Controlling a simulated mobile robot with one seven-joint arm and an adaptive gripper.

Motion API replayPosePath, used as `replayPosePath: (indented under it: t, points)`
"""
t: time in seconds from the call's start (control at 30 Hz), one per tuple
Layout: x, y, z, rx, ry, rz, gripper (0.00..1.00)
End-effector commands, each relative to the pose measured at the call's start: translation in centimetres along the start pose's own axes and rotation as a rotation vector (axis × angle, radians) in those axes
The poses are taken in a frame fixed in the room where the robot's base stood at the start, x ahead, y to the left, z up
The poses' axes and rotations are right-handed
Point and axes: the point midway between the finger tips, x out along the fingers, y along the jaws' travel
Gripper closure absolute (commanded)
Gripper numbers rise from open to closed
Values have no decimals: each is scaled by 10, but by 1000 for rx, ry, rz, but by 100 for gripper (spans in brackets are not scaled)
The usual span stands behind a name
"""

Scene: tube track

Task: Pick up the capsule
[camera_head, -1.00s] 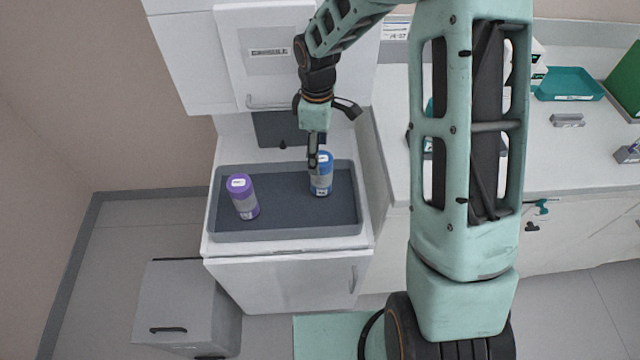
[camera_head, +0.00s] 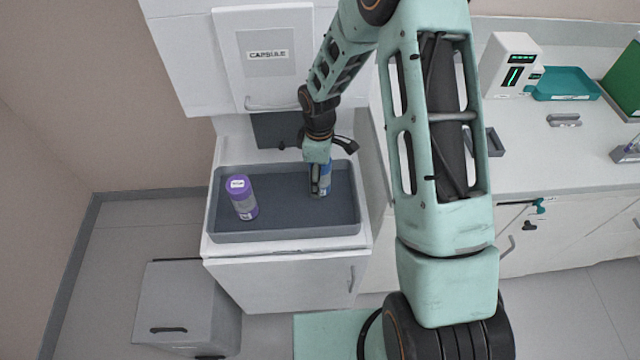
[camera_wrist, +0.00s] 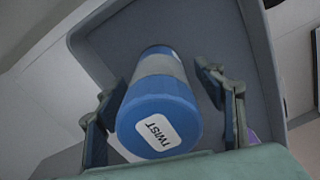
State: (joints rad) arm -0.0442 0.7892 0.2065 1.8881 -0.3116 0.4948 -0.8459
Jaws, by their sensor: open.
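A blue capsule (camera_head: 326,177) with a grey middle band stands in the grey tray (camera_head: 285,236), at the right side, partly hidden by my gripper. In the wrist view the blue capsule (camera_wrist: 158,110) shows its lid with a white "TWIST" label. My gripper (camera_head: 319,188) is open, with one finger on each side of the capsule in the wrist view (camera_wrist: 160,105). Gaps show between the fingers and the capsule there. A purple capsule (camera_head: 242,198) with a grey band stands at the left in the same tray.
The tray sits on a white unit beneath a cabinet door marked "CAPSULE" (camera_head: 262,60). A white counter (camera_head: 560,165) at the right holds a teal tray (camera_head: 566,83) and a white device (camera_head: 510,65). A grey bin (camera_head: 185,305) stands at the lower left.

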Motion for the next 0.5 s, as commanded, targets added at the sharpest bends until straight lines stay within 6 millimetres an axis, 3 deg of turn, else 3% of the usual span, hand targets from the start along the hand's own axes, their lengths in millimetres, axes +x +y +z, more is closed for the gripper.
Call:
replayPosePath:
  t: [0.07, 0.5]
  points:
    - [0, 0, 0, 0, 0, 0, 38]
    - [0, 0, 0, 0, 0, 0, 87]
